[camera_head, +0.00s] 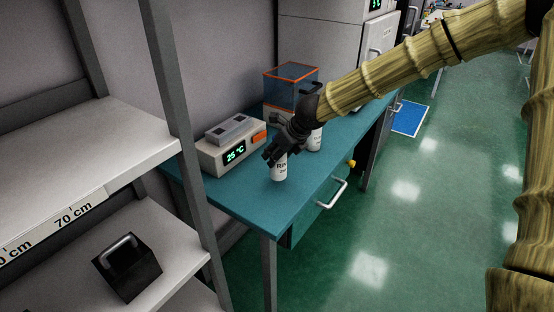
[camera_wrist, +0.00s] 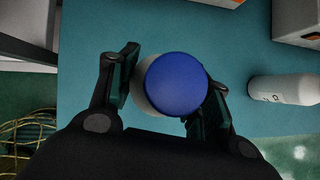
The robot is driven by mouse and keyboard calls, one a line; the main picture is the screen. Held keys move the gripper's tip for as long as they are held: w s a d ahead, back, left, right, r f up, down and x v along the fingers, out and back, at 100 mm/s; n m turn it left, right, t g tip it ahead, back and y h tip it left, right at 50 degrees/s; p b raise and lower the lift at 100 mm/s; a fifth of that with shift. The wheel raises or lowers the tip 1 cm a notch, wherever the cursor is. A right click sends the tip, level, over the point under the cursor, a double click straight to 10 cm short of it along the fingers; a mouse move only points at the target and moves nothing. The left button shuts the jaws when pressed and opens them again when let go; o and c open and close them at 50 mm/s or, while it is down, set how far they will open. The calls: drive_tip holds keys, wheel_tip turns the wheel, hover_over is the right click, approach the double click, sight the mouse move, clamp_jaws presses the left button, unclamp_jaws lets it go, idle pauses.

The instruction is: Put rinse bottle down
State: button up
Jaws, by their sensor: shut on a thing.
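The rinse bottle (camera_head: 279,168) is white with dark lettering and stands upright at the teal table (camera_head: 262,205), near its front left part. I cannot tell for sure whether its base touches the top. In the wrist view its round blue cap (camera_wrist: 177,84) sits between the two fingers. My gripper (camera_head: 276,151) is shut on the bottle from above, and it also shows in the wrist view (camera_wrist: 165,92). The gripper hides the bottle's upper part in the head view.
A heater reading 25 °C (camera_head: 228,150) is at the left. An orange-framed box (camera_head: 291,88) stands at the back. A shelf (camera_head: 75,165) is left. The table's front is clear.

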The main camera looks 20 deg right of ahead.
drive_tip(key=shift+w+r, duration=0.15)
drive_tip(key=shift+w, duration=0.2)
drive_tip(key=shift+f, duration=1.85)
drive_tip(key=shift+f, duration=0.1)
drive_tip(key=o, duration=1.2)
drive_tip(key=shift+s+d+r, duration=0.1)
drive_tip(key=shift+s+r, duration=0.05)
drive_tip(key=shift+r, duration=0.3)
drive_tip(key=shift+p+v, duration=0.3)
drive_tip(key=shift+v, duration=5.3)
